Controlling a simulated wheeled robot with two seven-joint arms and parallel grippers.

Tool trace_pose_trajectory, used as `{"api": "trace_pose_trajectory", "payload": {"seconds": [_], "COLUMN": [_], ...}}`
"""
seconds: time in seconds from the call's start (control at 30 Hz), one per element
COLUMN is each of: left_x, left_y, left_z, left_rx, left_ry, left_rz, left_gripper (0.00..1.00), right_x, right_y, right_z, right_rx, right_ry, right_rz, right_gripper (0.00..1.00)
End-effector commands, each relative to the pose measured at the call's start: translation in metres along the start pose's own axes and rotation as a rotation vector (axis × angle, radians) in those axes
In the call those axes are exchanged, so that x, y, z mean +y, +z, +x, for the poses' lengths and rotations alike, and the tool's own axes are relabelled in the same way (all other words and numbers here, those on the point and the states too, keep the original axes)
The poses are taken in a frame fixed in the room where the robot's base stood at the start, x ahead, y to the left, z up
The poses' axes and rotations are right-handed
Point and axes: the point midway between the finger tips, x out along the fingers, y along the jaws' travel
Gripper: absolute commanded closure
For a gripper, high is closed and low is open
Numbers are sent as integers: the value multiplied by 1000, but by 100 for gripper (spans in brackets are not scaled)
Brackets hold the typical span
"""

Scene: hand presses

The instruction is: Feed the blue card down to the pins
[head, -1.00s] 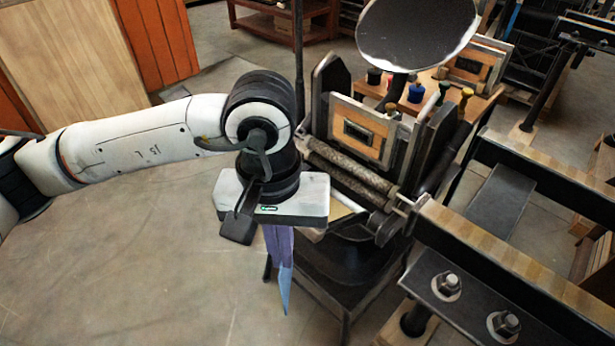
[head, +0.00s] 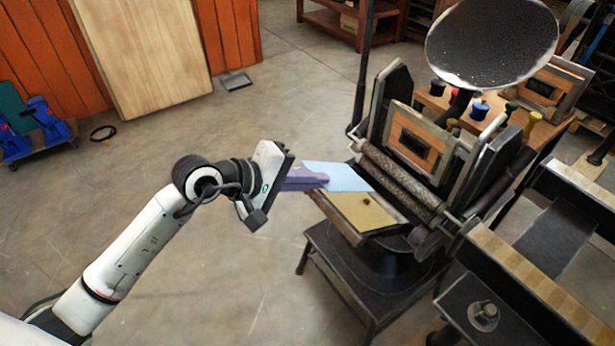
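My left gripper (head: 324,179) is to the left of the hand press (head: 408,150), with its purple fingers shut on the near-left edge of the blue card (head: 345,176). The card is held out flat toward the press, over the far-left part of the tan board (head: 365,214) that faces up below the rollers (head: 395,180). I cannot tell whether the card touches the board. A small dark spot shows on the board; I cannot make out clear pins. My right gripper is not in view.
A round ink disc (head: 492,42) stands above the press, with ink pots (head: 478,108) behind it. A dark stand (head: 365,275) is under the press. Another machine with wooden rails (head: 530,282) is at the right.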

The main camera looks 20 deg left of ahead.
Motion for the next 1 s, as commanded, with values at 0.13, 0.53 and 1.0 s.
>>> {"api": "trace_pose_trajectory", "payload": {"seconds": [0.13, 0.53, 1.0], "left_x": [-9, -35, -70], "left_y": [-13, -13, -13], "left_z": [-4, 12, 37], "left_rx": [33, 33, 33], "left_ry": [26, 29, 30], "left_rz": [-20, -23, -22], "left_gripper": [100, 100, 100], "right_x": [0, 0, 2], "right_y": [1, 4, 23], "right_z": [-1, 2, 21], "right_rx": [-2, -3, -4], "right_ry": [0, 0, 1], "right_rz": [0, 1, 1], "right_gripper": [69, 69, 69]}}
